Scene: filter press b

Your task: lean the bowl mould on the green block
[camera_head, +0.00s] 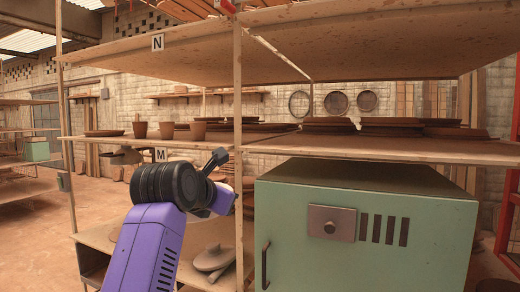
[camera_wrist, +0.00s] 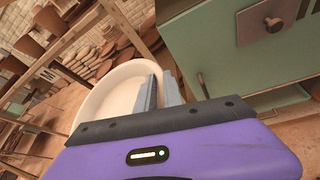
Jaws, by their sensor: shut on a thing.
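The bowl mould (camera_wrist: 112,98) is a cream, round, shallow dish in the wrist view, just beyond my fingers. My gripper (camera_wrist: 163,92) is shut on its rim at the right side, and the mould is tilted. The large green block (camera_head: 365,225) fills the lower right of the head view, with a panel, a knob, dark slots and a handle. It also shows in the wrist view (camera_wrist: 225,50), to the right of the mould and apart from it as far as I can tell. In the head view my arm hides most of the gripper and mould.
A wooden shelf (camera_head: 400,148) with stacked plates and pots runs above the green block. A shelf post (camera_head: 238,110) stands left of the block, close to my arm. A lower shelf holds a round lidded piece (camera_head: 212,258). Open floor (camera_head: 35,235) lies at left.

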